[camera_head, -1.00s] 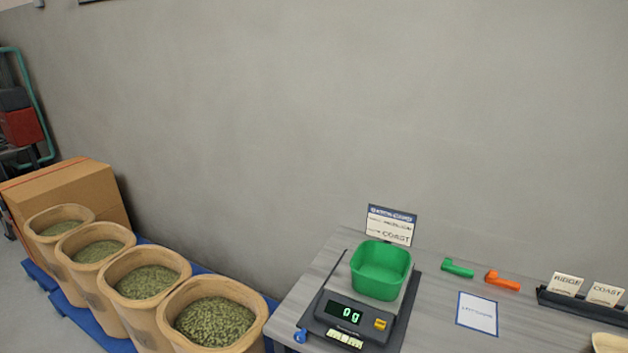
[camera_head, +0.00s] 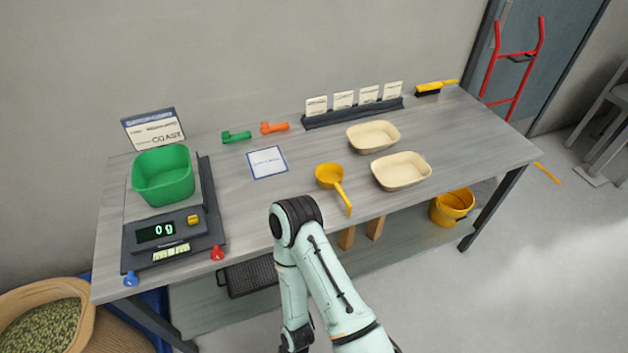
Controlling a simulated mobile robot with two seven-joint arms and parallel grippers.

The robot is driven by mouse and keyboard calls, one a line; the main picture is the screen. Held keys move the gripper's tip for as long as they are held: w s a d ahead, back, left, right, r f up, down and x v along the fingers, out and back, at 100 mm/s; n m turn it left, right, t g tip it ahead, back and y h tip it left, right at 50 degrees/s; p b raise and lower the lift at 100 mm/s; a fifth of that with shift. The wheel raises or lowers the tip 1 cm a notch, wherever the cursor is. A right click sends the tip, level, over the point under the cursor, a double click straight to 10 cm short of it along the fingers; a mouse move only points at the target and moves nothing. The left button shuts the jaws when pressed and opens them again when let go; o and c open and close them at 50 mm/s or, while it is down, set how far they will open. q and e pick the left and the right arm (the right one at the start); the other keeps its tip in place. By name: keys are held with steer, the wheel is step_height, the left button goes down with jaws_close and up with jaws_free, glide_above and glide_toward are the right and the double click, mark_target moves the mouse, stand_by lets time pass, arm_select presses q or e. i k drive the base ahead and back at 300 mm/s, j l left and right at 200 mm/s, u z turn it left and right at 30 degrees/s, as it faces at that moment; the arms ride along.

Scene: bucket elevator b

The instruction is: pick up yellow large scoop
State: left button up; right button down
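The yellow large scoop (camera_head: 329,176) lies on the grey table, right of centre. Its round bowl is toward the back and its handle points toward the front edge, down and to the right. One of my arms rises from the bottom of the view, with its dark joint just in front of the table's front edge, left of the scoop. Nothing touches the scoop. Neither gripper can be made out in this view.
Two cream trays (camera_head: 401,170) (camera_head: 373,136) sit right of the scoop. The scale (camera_head: 157,252) with a green bin (camera_head: 163,176) is at the left. Green (camera_head: 237,137) and orange (camera_head: 274,128) small scoops lie at the back near a card rack (camera_head: 353,114). A yellow bucket (camera_head: 452,207) stands below.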

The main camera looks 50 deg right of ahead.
mark_target(328, 175)
steer(key=z, duration=2)
